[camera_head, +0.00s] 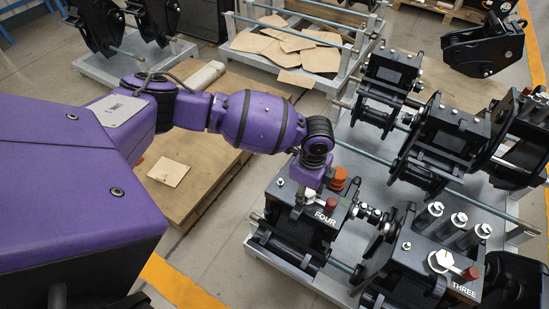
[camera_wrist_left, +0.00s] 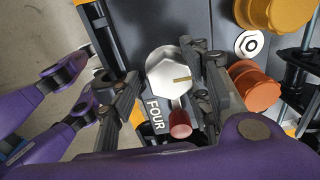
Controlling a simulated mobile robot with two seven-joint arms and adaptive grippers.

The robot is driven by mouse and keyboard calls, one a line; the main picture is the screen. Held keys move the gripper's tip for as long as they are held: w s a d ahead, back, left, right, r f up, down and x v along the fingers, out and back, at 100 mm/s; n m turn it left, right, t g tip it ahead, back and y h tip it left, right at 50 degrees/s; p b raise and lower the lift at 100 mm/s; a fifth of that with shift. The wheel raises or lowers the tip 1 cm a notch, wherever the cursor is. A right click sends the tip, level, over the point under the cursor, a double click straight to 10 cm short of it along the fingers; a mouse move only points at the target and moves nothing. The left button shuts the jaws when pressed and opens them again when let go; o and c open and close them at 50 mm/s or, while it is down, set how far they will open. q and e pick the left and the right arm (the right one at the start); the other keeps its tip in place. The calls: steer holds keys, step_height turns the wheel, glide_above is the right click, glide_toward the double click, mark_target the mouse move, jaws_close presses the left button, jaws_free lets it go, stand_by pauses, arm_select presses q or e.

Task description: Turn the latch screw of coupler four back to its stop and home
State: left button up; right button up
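Coupler four (camera_head: 293,229) is a dark block with a "FOUR" label on the grey rack. Its latch screw (camera_wrist_left: 167,76) has a silver hexagonal head with a brass-coloured mark pointing right in the left wrist view. A red-tipped lever (camera_wrist_left: 180,124) extends from it toward the bottom of that view; the red tip also shows in the head view (camera_head: 331,204). My left gripper (camera_head: 307,192) is over coupler four. Its fingers (camera_wrist_left: 164,85) stand open on either side of the screw head, with a gap at the left finger; contact at the right finger is unclear. My right gripper is not in view.
Orange caps (camera_wrist_left: 255,88) stand close beside the screw. Coupler three (camera_head: 440,275), with its own red-tipped lever, stands at right. More black couplers (camera_head: 440,140) fill the rack behind. A wooden pallet (camera_head: 200,165) lies on the floor at left.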

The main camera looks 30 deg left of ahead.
arm_select(q)
steer(key=shift+w+r, duration=0.1)
steer(key=shift+w, duration=0.1)
steer(key=shift+r, duration=0.3)
step_height(320, 180, up, 11)
steer(key=shift+r, duration=0.2)
steer(key=shift+s, duration=0.1)
